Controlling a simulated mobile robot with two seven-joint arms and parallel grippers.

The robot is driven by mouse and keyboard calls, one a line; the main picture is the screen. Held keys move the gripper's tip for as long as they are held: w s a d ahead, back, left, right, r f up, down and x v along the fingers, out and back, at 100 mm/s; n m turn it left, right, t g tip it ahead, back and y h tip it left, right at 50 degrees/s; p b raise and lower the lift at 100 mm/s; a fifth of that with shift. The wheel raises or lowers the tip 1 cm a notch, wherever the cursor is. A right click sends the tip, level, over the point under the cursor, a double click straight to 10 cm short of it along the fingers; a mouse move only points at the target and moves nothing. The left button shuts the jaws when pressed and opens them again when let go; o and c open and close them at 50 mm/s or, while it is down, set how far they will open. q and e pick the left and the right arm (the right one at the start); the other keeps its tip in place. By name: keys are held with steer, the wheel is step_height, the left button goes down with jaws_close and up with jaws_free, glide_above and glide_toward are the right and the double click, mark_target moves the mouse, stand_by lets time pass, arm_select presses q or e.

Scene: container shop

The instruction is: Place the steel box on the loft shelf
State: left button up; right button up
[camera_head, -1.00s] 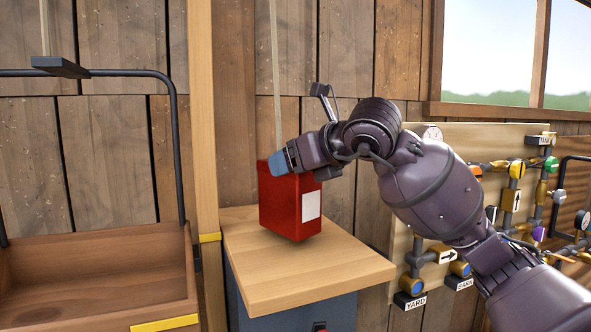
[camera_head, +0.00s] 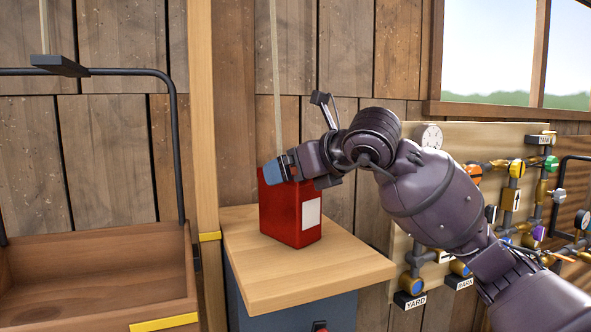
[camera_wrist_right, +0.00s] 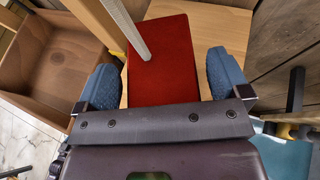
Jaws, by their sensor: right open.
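A red box (camera_head: 291,210) with a white label, the only box in view and likely the steel box, stands upright on a pale wooden top (camera_head: 300,276). My right gripper (camera_head: 290,170) is at the box's upper end. In the right wrist view, its blue fingers are open on either side of the red box (camera_wrist_right: 165,60), with a narrow gap at each side. The gripper hides part of the box's top in the head view. No shelf clearly marked as the loft shelf shows. My left gripper is not in view.
A wooden tray (camera_head: 90,315) with a black frame is at the left, beside a wooden post (camera_head: 203,120). A board with pipes and valves (camera_head: 470,200) is at the right. The wooden top is bare in front of the box.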

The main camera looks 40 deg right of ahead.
steer(key=shift+r, duration=0.1)
steer(key=b+v, duration=0.1)
steer(key=v, duration=1.1)
steer(key=shift+b, duration=0.3)
